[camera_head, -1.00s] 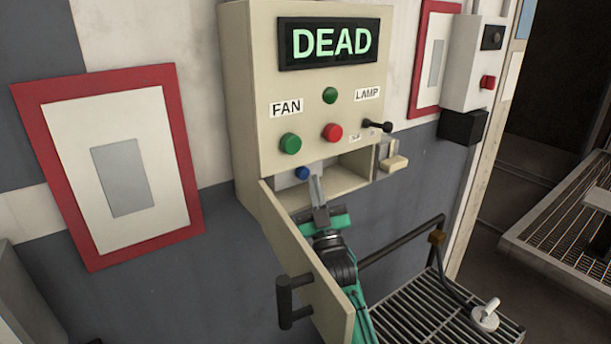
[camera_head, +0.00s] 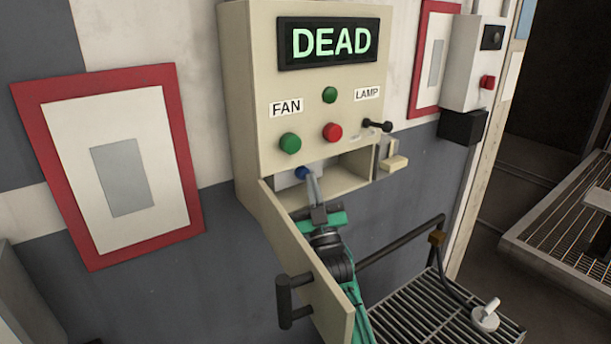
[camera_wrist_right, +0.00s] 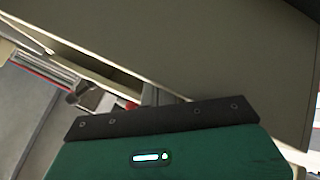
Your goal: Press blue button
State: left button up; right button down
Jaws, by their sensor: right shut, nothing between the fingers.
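The blue button (camera_head: 302,173) sits inside the open lower compartment of the beige control box (camera_head: 248,110), on its back wall to the left. My right gripper (camera_head: 311,174) is shut and empty, pointing up into the compartment. Its tip is right beside the blue button in the picture and covers part of its lower right side. I cannot tell whether it touches. In the right wrist view the green gripper body (camera_wrist_right: 200,150) fills the bottom, under a beige panel, and the button is not seen. My left gripper is not in view.
The compartment door (camera_head: 300,265) with a black handle (camera_head: 290,300) hangs open left of my right arm. Green buttons (camera_head: 290,143), a red button (camera_head: 332,132) and a black lever (camera_head: 376,125) are above. A display (camera_head: 330,42) reads DEAD. A metal grate (camera_head: 430,305) is lower right.

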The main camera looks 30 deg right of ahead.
jog(key=shift+r, duration=0.55)
dwell(0.9)
jog(key=shift+f, duration=0.2)
jog(key=shift+s, duration=0.1)
jog(key=shift+s+f+p, duration=0.15)
jog(key=shift+s+p, duration=0.15)
jog(key=shift+s, duration=0.15)
jog(key=s, duration=0.3)
jog(key=shift+s+d+f, duration=0.15)
jog(key=shift+s+d, duration=0.05)
jog(key=shift+s, duration=0.2)
jog(key=shift+f, duration=0.1)
dwell(0.5)
